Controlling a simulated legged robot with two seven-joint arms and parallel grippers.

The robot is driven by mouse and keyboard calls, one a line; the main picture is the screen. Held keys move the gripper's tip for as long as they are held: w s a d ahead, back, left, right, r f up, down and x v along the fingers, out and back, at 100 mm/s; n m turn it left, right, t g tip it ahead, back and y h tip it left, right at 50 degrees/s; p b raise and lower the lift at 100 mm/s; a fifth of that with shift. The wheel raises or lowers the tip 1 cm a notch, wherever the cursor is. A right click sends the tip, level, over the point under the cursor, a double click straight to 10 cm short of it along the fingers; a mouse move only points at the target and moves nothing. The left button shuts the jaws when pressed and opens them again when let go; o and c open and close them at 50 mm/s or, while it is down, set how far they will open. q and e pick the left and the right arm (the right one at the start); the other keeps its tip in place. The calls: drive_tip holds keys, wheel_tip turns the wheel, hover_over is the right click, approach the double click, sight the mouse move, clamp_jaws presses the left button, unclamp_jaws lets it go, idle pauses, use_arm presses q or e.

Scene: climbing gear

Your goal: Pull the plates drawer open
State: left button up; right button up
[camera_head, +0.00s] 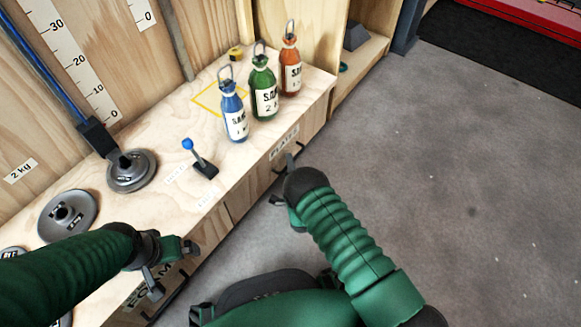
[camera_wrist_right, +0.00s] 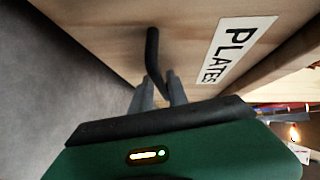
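The plates drawer is in the front of the wooden bench, with a white PLATES label (camera_head: 283,143); the label also shows in the right wrist view (camera_wrist_right: 238,48). Its dark bar handle (camera_wrist_right: 152,48) stands out from the front. My right gripper (camera_wrist_right: 161,84) is at this handle, with one finger on each side of the bar; whether the fingers press on it I cannot tell. In the head view my right arm partly hides this gripper. The drawer front looks flush with the bench. My left gripper (camera_head: 172,266) is open and empty by the drawer labelled FOAM (camera_head: 150,285).
On the bench top stand a blue bottle (camera_head: 234,112), a green bottle (camera_head: 264,90), an orange bottle (camera_head: 291,68) and a blue-knobbed lever (camera_head: 200,160). Grey weight discs (camera_head: 68,215) lie at the left. The grey floor (camera_head: 450,170) at the right is clear.

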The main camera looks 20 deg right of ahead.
drive_tip(key=c, duration=0.4)
clamp_jaws()
drive_tip(key=shift+s, duration=0.1)
idle(0.9)
